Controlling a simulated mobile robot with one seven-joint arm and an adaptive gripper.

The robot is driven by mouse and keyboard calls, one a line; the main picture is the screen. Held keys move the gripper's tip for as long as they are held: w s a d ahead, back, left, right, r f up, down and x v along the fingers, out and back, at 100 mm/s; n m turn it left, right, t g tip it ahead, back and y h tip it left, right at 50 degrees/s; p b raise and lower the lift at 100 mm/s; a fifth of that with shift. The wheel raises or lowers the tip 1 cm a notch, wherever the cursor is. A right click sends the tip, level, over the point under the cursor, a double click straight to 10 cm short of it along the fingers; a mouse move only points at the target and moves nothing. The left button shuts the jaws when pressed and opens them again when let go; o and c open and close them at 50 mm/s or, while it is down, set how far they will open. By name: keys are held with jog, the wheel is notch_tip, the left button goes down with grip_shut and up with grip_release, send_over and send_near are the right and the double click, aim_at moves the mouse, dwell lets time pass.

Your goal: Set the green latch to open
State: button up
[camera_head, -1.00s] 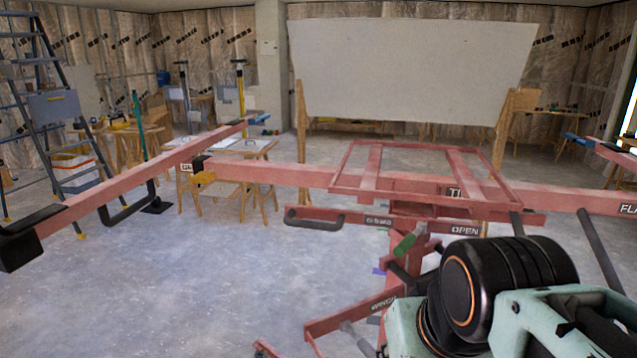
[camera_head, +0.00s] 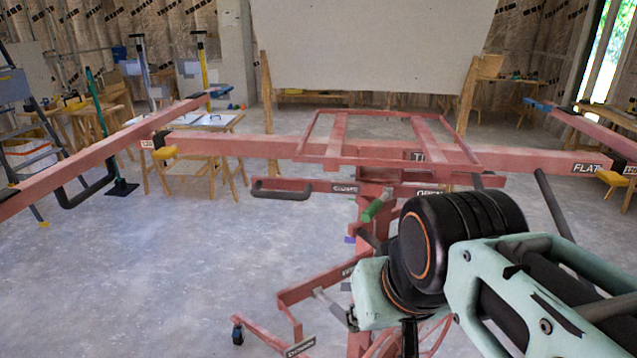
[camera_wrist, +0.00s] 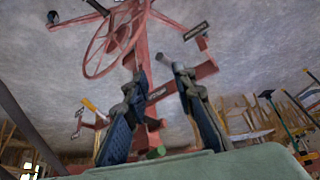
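The green latch (camera_head: 374,209) is a short green handle on the red lift's mast, below the crossbar, tilted up toward the right. A label to its upper left looks like CLOSED (camera_head: 345,188); one to its upper right, partly hidden by my arm, reads OPEN (camera_head: 430,192). In the wrist view a small green piece (camera_wrist: 155,153), likely the latch, shows low between my fingers. My gripper (camera_wrist: 160,72) is open, with two dark fingers apart and nothing between them. In the head view my arm is right of the latch and the fingers are hidden.
The red panel lift (camera_head: 290,146) spreads long arms left and right, with a hand wheel (camera_wrist: 112,42) in the wrist view. A white panel (camera_head: 370,45) leans on wooden supports behind. Wooden trestles and a ladder stand at left. The floor (camera_head: 200,270) left of the lift is clear.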

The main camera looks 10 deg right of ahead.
jog(key=shift+o, duration=0.4)
jog(key=shift+o, duration=1)
jog(key=shift+d+f, duration=0.1)
jog(key=n+t+b, duration=1.1)
jog(key=n+b, duration=0.6)
jog(key=n, duration=0.3)
send_near(374, 215)
jog(key=w, duration=0.1)
jog(key=shift+y, duration=0.4)
jog(key=shift+w+f+b, duration=0.25)
jog(key=shift+w+b, duration=0.4)
jog(key=shift+w, duration=0.85)
jog(key=shift+w+f+b, duration=0.2)
jog(key=shift+w+b, duration=0.5)
jog(key=shift+w, duration=0.8)
jog(key=shift+w+f+b, duration=0.25)
jog(key=shift+w+b, duration=0.4)
jog(key=shift+w, duration=1.8)
grip_shut()
